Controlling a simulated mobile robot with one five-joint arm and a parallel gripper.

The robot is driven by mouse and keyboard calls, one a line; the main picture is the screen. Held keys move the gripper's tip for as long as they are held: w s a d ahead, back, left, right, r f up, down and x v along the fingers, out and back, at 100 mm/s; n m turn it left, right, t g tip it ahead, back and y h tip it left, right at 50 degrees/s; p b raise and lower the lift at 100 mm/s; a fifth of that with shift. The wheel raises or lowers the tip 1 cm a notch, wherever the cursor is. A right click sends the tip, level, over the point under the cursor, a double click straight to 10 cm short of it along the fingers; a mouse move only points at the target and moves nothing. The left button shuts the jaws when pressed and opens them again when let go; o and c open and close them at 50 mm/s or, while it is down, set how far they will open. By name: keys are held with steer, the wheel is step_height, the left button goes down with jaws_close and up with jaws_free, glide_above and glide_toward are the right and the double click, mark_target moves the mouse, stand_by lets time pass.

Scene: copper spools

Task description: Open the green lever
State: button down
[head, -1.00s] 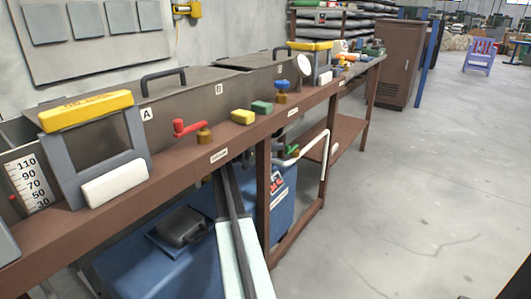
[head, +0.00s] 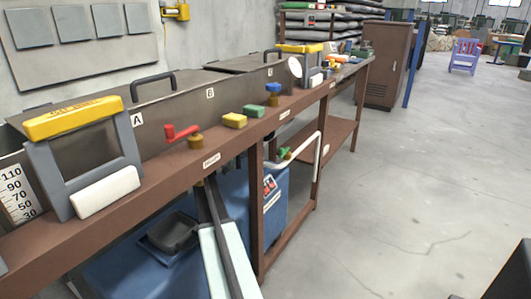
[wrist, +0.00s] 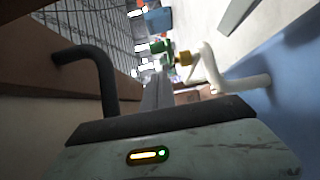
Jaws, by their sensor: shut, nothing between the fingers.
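The green lever (head: 284,152) sits below the bench top, on a white pipe (head: 318,158) in front of a blue tank. In the wrist view the green lever (wrist: 161,47) appears beyond the fingers, beside a brass-coloured fitting (wrist: 184,58) and the curved white pipe (wrist: 207,66). My gripper (wrist: 158,80) is shut and empty, pointing toward the lever with a gap between them. In the head view my arm reaches under the bench and the bench edge hides the fingertips.
The brown bench (head: 210,150) runs along the wall. On it are a red lever (head: 180,133), a blue knob (head: 273,88) and a yellow-topped frame (head: 75,117). The blue tank (head: 275,205) stands below. A black bent bar (wrist: 95,65) is near my gripper.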

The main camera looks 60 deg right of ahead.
steer(key=v, duration=0.8)
steer(key=shift+s+a+r, duration=0.15)
steer(key=shift+s+a, duration=0.1)
steer(key=shift+a, duration=0.2)
